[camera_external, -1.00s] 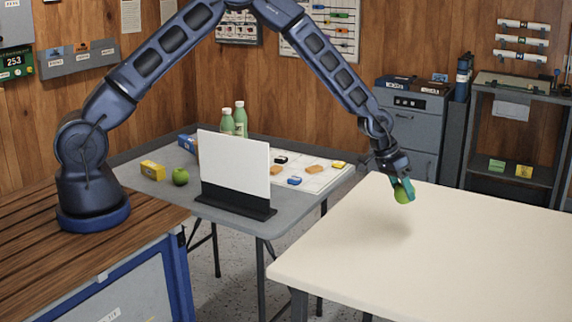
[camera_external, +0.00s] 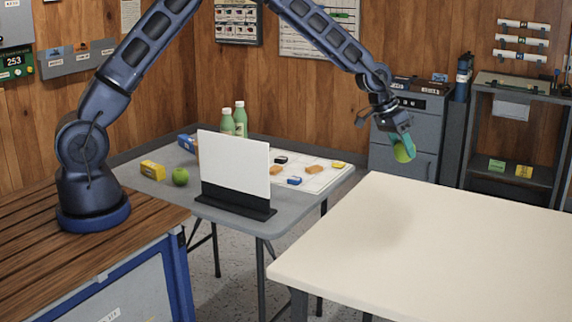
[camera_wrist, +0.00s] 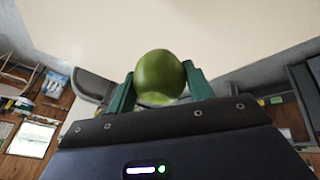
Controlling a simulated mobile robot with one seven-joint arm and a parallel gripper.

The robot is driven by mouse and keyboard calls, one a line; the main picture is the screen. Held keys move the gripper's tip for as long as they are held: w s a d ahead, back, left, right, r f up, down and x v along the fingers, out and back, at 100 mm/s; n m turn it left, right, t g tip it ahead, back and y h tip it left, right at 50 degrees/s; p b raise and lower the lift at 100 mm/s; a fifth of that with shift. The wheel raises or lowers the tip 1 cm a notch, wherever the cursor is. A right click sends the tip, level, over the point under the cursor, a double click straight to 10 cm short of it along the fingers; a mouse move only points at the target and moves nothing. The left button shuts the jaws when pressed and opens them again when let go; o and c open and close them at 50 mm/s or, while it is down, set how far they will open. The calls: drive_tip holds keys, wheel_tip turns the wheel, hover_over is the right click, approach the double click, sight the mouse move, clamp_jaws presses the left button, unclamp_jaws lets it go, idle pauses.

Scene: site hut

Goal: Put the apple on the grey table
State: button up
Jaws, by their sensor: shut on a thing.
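My gripper (camera_external: 403,144) is shut on a green apple (camera_external: 404,152) and holds it in the air above the far left part of the cream table. In the wrist view the apple (camera_wrist: 160,75) sits between the two teal fingers. The grey table (camera_external: 228,211) stands left of the cream table, with a gap between them. A second green apple (camera_external: 180,177) rests on the grey table at its left, beside a yellow box (camera_external: 153,170).
A white upright panel on a black base (camera_external: 234,170) stands at the grey table's front. Behind it are two green bottles (camera_external: 240,118) and a white board (camera_external: 310,174) with small coloured pieces. The cream table (camera_external: 440,250) is bare.

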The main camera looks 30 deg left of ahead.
drive_tip(key=w+a, duration=0.6)
drive_tip(key=a, duration=0.9)
drive_tip(key=w+a+f, duration=0.1)
drive_tip(key=w+a, duration=0.4)
drive_tip(key=a, duration=1.1)
drive_tip(key=w+a, duration=0.6)
drive_tip(key=a, duration=0.9)
drive_tip(key=m+g, duration=0.1)
drive_tip(key=m, duration=0.1)
hover_over(175, 165)
drive_tip(key=a, duration=0.2)
wheel_tip(175, 165, down, 19)
drive_tip(key=shift+a+r, duration=0.1)
drive_tip(key=shift+r, duration=0.05)
drive_tip(key=o, duration=1)
